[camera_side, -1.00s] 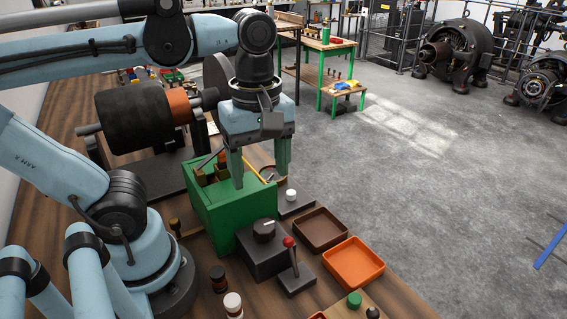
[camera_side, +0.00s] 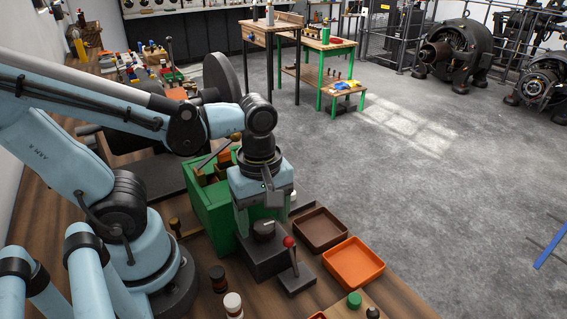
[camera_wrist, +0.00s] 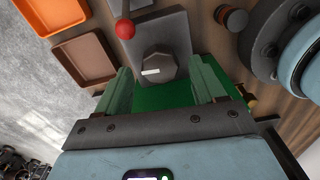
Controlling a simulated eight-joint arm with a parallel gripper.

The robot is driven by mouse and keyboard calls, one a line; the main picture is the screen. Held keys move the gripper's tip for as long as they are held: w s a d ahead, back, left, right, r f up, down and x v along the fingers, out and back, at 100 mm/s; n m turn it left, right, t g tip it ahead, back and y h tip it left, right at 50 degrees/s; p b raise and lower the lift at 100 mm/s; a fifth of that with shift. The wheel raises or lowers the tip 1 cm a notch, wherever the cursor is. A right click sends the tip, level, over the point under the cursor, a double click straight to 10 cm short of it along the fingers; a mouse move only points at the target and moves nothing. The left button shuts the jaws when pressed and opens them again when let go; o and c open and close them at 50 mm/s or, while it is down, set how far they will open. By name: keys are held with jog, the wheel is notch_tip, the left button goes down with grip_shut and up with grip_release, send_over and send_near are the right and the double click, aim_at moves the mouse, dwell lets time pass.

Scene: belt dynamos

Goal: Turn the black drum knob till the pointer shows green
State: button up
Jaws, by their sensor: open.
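The black drum knob (camera_side: 264,230) sits on top of a dark grey block (camera_side: 262,258) in front of the green box. In the wrist view the knob (camera_wrist: 159,67) is faceted and carries a short white pointer mark (camera_wrist: 151,72). I cannot make out any green mark for the pointer on the block. My gripper (camera_side: 262,224) points down at the knob, its green fingers apart. In the wrist view my gripper (camera_wrist: 160,80) is open, one finger on each side of the knob with gaps between. I see no contact with the knob.
A red-ball lever (camera_side: 289,242) stands just right of the block. A green box (camera_side: 208,215) with parts in it is close behind. A brown tray (camera_side: 320,230) and an orange tray (camera_side: 354,263) lie to the right. Small dark and white cylinders stand in front.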

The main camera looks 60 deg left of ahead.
jog(key=shift+f, duration=0.45)
jog(key=c, duration=1.1)
jog(key=shift+o, duration=0.2)
